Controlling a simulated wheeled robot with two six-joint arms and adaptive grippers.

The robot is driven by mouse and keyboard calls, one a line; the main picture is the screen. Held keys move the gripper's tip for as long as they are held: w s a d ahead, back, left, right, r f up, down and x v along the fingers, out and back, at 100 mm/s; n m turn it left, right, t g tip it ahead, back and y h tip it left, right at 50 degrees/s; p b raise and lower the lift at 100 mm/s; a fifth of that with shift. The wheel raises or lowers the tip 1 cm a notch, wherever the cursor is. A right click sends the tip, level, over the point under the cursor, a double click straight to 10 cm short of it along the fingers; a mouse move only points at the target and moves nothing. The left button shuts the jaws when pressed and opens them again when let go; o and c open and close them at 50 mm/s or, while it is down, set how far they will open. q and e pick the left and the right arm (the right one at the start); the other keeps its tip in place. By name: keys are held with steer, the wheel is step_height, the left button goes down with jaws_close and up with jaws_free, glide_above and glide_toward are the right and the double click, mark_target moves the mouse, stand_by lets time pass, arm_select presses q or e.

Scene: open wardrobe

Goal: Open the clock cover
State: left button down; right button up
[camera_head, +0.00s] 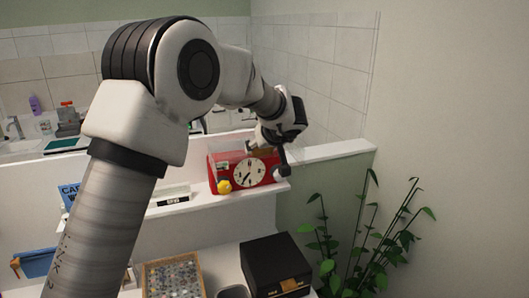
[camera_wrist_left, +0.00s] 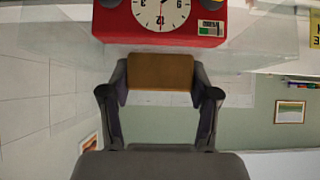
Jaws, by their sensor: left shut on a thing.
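A red clock (camera_head: 240,170) with a white dial stands on a white ledge in the head view. It also shows at the top of the left wrist view, where its dial (camera_wrist_left: 161,12) is partly cut off. A clear, see-through cover (camera_wrist_left: 255,52) spreads around the clock in the wrist view; its edges are faint. My left gripper (camera_wrist_left: 160,80) is shut on a brown block-like handle (camera_wrist_left: 160,70) that appears to belong to the cover. In the head view this gripper is just above and behind the clock, and its fingers are partly hidden. My right gripper is not in view.
A yellow round thing (camera_head: 224,186) is at the clock's lower left. A black box (camera_head: 276,264) and a tray of grey pieces (camera_head: 172,278) sit below the ledge (camera_head: 340,150). A leafy plant (camera_head: 365,235) stands at right. My left arm hides the middle left.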

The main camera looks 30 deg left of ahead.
arm_select(q)
steer(key=shift+w+a+r+g+h, duration=0.25)
steer(key=shift+a+r+g+h, duration=0.1)
steer(key=shift+r+g+h, duration=0.1)
steer(key=c, duration=0.6)
jaws_free()
steer(key=o, duration=0.4)
steer(key=shift+c, duration=0.2)
steer(key=v, duration=1.1)
steer(key=shift+d+r, duration=0.2)
steer(key=shift+r, duration=0.05)
steer(key=shift+s, duration=0.2)
